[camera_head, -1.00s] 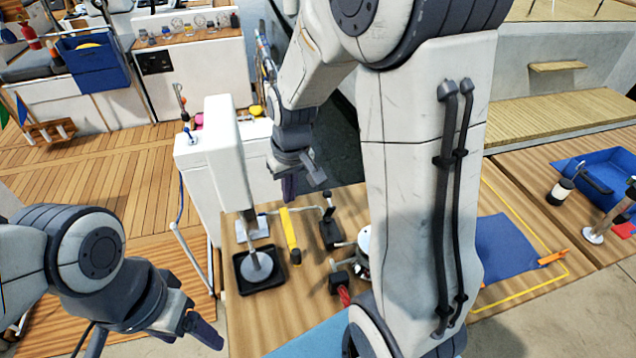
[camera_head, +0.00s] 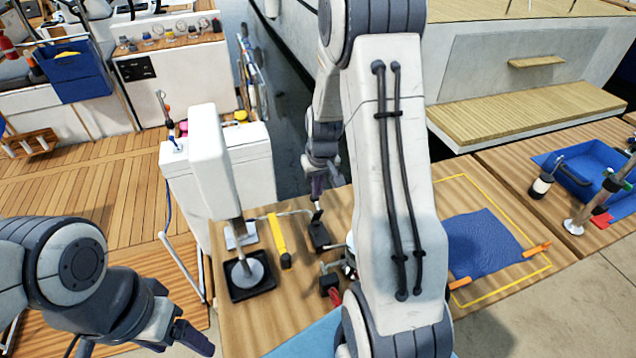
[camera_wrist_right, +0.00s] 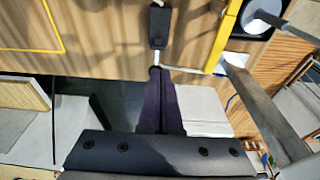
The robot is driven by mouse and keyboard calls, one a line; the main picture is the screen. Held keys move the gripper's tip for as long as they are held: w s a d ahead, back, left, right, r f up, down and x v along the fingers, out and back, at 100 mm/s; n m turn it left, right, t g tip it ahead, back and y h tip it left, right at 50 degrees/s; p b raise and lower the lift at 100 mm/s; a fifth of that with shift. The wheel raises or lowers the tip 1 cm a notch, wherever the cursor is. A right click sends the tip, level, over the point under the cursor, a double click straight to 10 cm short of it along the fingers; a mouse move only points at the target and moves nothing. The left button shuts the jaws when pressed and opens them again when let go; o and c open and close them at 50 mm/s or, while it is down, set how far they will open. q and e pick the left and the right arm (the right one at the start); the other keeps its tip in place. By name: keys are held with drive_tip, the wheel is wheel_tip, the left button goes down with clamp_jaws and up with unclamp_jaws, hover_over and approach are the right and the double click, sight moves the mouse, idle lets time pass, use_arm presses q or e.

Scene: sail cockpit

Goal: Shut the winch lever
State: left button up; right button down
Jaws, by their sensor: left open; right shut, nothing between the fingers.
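A small black block (camera_head: 319,236) with a thin metal lever (camera_head: 293,212) stands on the wooden bench; I take it as the winch lever. In the right wrist view the black block (camera_wrist_right: 159,26) is at the top, and the bent metal lever (camera_wrist_right: 185,70) runs right below it. My right gripper (camera_head: 317,198) points down over the block; its shut, empty fingertips (camera_wrist_right: 159,72) are beside the lever's bend. I cannot tell whether they touch it. My left gripper (camera_head: 198,343) is open, low at the left, well away from the bench fittings.
A yellow bar (camera_head: 279,240) and a black tray (camera_head: 250,276) lie left of the block. A white post (camera_head: 209,160) rises behind the tray. A second black fitting (camera_head: 329,284) stands nearer me. My right arm hides the bench middle. A blue cloth (camera_head: 482,243) lies right.

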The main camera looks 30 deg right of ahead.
sight(316, 201)
drive_tip(key=shift+w+d+f+p, duration=0.1)
drive_tip(key=shift+w+f+p, duration=0.1)
drive_tip(key=shift+f, duration=0.85)
drive_tip(key=shift+w+a+f+p, duration=0.1)
drive_tip(key=shift+w+f+p, duration=0.1)
drive_tip(key=shift+f, duration=0.8)
drive_tip(key=shift+w+d+f+p, duration=0.1)
drive_tip(key=shift+w+f, duration=0.1)
drive_tip(key=shift+f, duration=0.85)
